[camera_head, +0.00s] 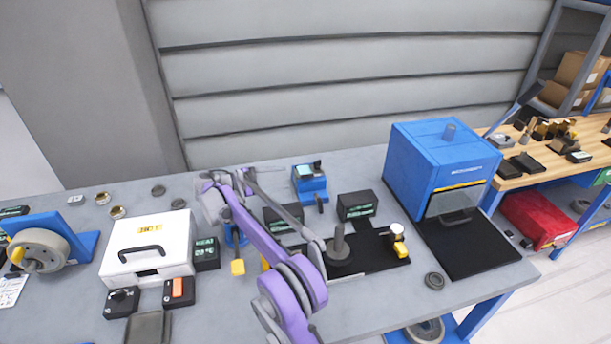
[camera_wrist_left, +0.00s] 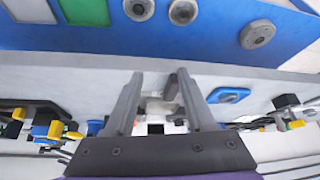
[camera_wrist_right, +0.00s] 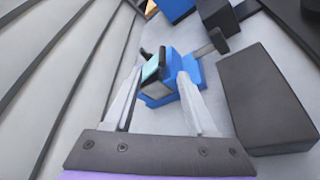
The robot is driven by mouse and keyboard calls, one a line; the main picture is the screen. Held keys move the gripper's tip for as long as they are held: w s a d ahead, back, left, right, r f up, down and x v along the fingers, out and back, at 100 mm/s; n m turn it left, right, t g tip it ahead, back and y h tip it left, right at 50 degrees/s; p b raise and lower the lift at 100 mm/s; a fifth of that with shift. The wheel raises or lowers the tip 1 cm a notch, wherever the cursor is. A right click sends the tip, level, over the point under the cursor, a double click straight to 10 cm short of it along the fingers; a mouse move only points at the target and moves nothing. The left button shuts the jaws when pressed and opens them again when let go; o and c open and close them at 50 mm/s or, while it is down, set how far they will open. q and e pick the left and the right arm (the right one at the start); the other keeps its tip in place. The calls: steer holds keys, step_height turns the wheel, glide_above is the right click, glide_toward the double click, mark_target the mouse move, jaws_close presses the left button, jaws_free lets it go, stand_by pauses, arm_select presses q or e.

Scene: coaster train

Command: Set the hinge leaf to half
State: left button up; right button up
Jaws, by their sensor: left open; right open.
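The blue fixture (camera_head: 310,185) stands at the back middle of the bench. It carries a small dark-framed plate with a pale blue face on top and a dark lever low in front; I cannot tell for sure which part is the hinge leaf. In the right wrist view the fixture (camera_wrist_right: 186,92) lies just ahead of my open right gripper (camera_wrist_right: 160,74), with the dark-framed plate (camera_wrist_right: 153,68) between the fingertips in the picture. Contact cannot be told. My left gripper (camera_wrist_left: 160,78) is open and empty in its wrist view, near a blue panel (camera_wrist_left: 200,30) with round knobs.
A large blue box (camera_head: 440,165) stands at the right on a black mat (camera_head: 480,250). A white case (camera_head: 150,262) and a blue wheel stand (camera_head: 78,235) are at the left. Dark boxes (camera_head: 357,206) stand close before the fixture. The grey slatted wall (camera_head: 340,85) rises behind.

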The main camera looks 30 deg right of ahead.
mark_target(301, 176)
steer(key=x, duration=1)
steer(key=shift+a, duration=0.1)
jaws_close()
steer(key=shift+f, duration=0.15)
stand_by(0.9)
